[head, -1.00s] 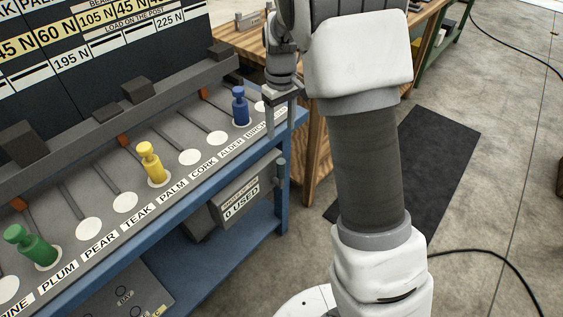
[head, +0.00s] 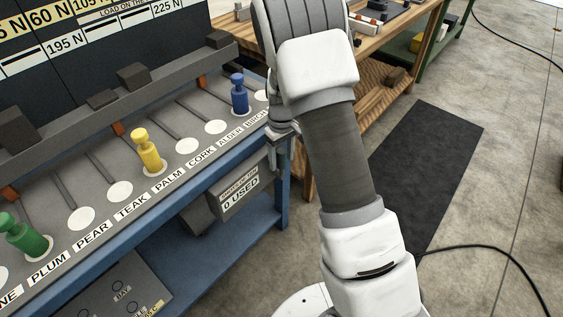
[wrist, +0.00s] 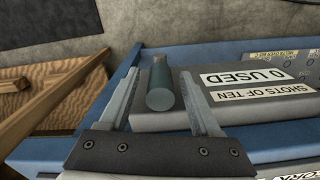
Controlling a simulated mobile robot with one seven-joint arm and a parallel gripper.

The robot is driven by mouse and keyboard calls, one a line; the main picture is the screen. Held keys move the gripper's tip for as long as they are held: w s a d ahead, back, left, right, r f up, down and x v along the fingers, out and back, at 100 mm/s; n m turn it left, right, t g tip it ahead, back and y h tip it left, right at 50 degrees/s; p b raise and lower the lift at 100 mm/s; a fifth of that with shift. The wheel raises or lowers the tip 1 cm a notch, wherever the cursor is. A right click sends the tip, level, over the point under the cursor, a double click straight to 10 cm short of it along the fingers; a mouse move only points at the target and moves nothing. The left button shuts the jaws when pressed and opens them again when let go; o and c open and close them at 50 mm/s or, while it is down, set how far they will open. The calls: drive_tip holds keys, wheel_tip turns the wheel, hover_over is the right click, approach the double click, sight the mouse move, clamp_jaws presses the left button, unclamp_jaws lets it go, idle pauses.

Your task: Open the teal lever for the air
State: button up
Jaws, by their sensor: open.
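The teal lever (wrist: 160,88) shows in the wrist view as a dull grey-teal cylinder, its round end towards the camera. It stands at the end of a grey box (wrist: 155,121) labelled "0 USED" and "SHOTS OF TEN". My gripper (wrist: 162,74) is open, with one finger on each side of the lever in this view; I cannot tell whether either finger touches it. In the head view my gripper (head: 277,155) is by the right end of the blue bench, beside the box (head: 222,210), and the arm and gripper hide the lever.
The blue bench (head: 150,205) carries a row of labelled white discs with green (head: 25,238), yellow (head: 149,152) and blue (head: 239,95) pegs. A wooden table (head: 372,40) stands behind my arm. A dark mat (head: 425,160) lies on open floor at right; a black cable (head: 480,247) crosses the floor.

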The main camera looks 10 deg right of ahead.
drive_tip(key=shift+f, duration=0.55)
clamp_jaws()
idle(1.1)
